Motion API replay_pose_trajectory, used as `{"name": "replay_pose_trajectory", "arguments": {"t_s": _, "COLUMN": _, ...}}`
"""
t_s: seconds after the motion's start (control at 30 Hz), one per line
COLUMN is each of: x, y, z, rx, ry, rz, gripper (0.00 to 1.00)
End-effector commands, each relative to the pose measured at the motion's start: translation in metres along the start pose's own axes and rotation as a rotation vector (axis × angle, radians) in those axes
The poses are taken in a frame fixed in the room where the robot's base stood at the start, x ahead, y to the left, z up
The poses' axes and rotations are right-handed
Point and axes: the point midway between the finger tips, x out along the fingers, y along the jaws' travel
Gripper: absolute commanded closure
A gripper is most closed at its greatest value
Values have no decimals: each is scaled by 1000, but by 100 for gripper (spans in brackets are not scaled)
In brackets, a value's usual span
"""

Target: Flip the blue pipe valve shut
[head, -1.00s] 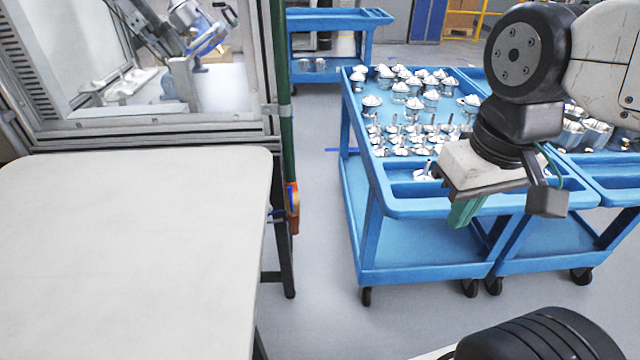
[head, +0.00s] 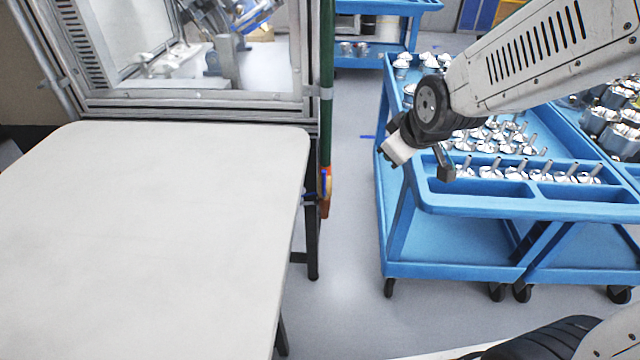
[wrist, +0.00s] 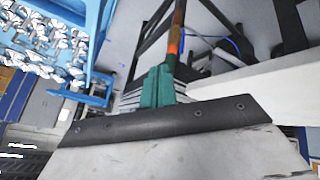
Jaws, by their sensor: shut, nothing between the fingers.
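The blue pipe valve (head: 324,182) is a small blue handle against an orange fitting (head: 325,206) low on the upright green pipe, beside the table's right edge. The exact handle angle is too small to tell. My gripper (head: 394,152) is right of the pipe and above the valve's height in the head view, apart from it; its fingers are not clear there. In the wrist view, my green gripper fingers (wrist: 158,88) are together and empty. The orange fitting (wrist: 175,42) shows beyond their tips; the handle is not clearly seen there.
A pale table (head: 150,230) fills the left, with a framed machine enclosure (head: 200,105) behind it. A blue cart (head: 450,245) bearing several metal parts stands on the right, under my arm. Open floor (head: 345,250) lies between table and cart.

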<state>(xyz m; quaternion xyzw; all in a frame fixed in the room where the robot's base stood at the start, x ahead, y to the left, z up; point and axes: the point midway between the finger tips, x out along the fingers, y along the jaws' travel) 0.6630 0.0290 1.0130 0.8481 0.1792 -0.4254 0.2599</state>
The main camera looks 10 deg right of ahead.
Motion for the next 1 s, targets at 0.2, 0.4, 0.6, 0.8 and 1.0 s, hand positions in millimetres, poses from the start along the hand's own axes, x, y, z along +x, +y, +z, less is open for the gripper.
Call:
{"name": "replay_pose_trajectory", "arguments": {"t_s": 0.2, "x": 97, "y": -15, "z": -40, "rx": -295, "ry": 202, "rz": 108, "gripper": 100}}
{"name": "replay_pose_trajectory", "arguments": {"t_s": 0.4, "x": 165, "y": -44, "z": -57, "rx": -559, "ry": 375, "rz": 264, "gripper": 100}}
{"name": "replay_pose_trajectory", "arguments": {"t_s": 0.6, "x": 212, "y": -84, "z": -49, "rx": -800, "ry": 522, "rz": 461, "gripper": 100}}
{"name": "replay_pose_trajectory", "arguments": {"t_s": 0.8, "x": 230, "y": -120, "z": -26, "rx": -975, "ry": 619, "rz": 650, "gripper": 100}}
{"name": "replay_pose_trajectory", "arguments": {"t_s": 1.0, "x": 231, "y": -136, "z": -12, "rx": -1050, "ry": 661, "rz": 753, "gripper": 100}}
